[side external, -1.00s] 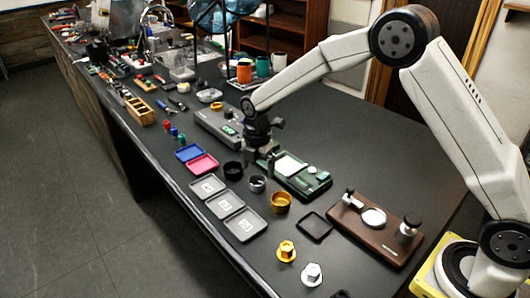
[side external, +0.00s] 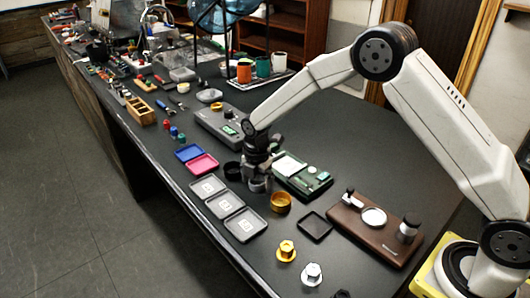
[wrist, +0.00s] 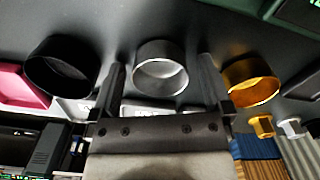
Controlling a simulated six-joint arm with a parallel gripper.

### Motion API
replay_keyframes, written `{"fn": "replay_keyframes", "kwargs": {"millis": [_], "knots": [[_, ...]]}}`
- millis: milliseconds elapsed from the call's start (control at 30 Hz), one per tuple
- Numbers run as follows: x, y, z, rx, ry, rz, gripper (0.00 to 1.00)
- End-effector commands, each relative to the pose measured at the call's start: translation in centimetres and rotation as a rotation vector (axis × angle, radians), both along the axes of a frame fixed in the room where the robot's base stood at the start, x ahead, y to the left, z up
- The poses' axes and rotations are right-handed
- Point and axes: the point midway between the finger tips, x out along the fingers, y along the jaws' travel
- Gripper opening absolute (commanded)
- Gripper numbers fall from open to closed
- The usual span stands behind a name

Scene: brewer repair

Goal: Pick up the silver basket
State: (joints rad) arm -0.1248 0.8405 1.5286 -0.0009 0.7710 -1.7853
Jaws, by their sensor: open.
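The silver basket (wrist: 160,68) is a short open metal ring, standing on the dark bench between a black basket (wrist: 60,67) and a gold basket (wrist: 250,81). My gripper (wrist: 160,80) is open, with one finger on each side of the silver basket in the wrist view. I cannot tell whether the fingers touch it. In the side view my gripper (side external: 258,172) is low over the bench and partly covers the silver basket (side external: 257,185). The gold basket (side external: 281,202) is just to the right and the black one (side external: 233,170) just to the left.
Grey trays (side external: 245,225) line the front edge, with a pink tray (side external: 202,164) and a blue tray (side external: 188,152) beyond. A green device (side external: 303,177) sits close behind my gripper. A brown board (side external: 345,218) and a black frame (side external: 315,226) stand to the right.

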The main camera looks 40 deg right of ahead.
Motion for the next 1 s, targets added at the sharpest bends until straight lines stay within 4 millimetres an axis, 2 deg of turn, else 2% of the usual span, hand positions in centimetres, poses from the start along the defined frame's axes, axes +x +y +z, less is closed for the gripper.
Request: {"fn": "replay_keyframes", "kwargs": {"millis": [200,267,400,500,833,1000], "knots": [[0.0,0.0,0.0,0.0,0.0,0.0,1.0],[0.0,0.0,0.0,0.0,0.0,0.0,0.84],[0.0,0.0,0.0,0.0,0.0,0.0,0.4],[0.0,0.0,0.1,0.0,0.0,0.0,0.11],[0.0,0.0,0.2,0.0,-0.001,0.0,0.11],[0.1,0.0,1.1,0.0,-0.001,0.0,0.11]]}}
